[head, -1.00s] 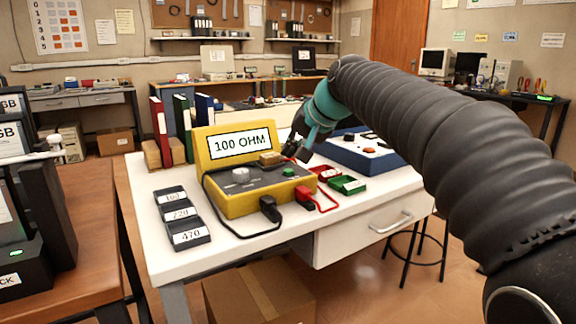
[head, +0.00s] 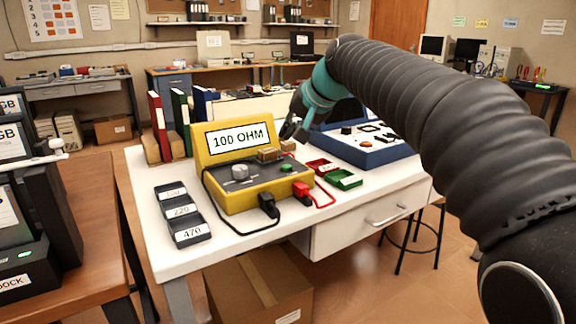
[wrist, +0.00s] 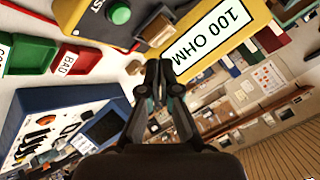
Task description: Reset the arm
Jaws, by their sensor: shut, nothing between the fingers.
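My gripper (head: 290,131) is shut and empty at the end of my arm, above the back right of the yellow meter. In the wrist view its two fingertips (wrist: 160,68) meet in the middle of the frame. The yellow meter (head: 240,200) stands on the white table (head: 150,235) and its screen reads 100 OHM. A small tan block (head: 268,154) sits at the meter's top right. Whether the gripper touches anything is hard to tell, but it seems to hang free.
A red tray (head: 322,167) and a green tray (head: 345,180) lie right of the meter, before a blue kit box (head: 372,150). Labelled dark bins (head: 188,234) stand at the left front. Binders (head: 180,120) stand behind them. Black and red leads run from the meter's front.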

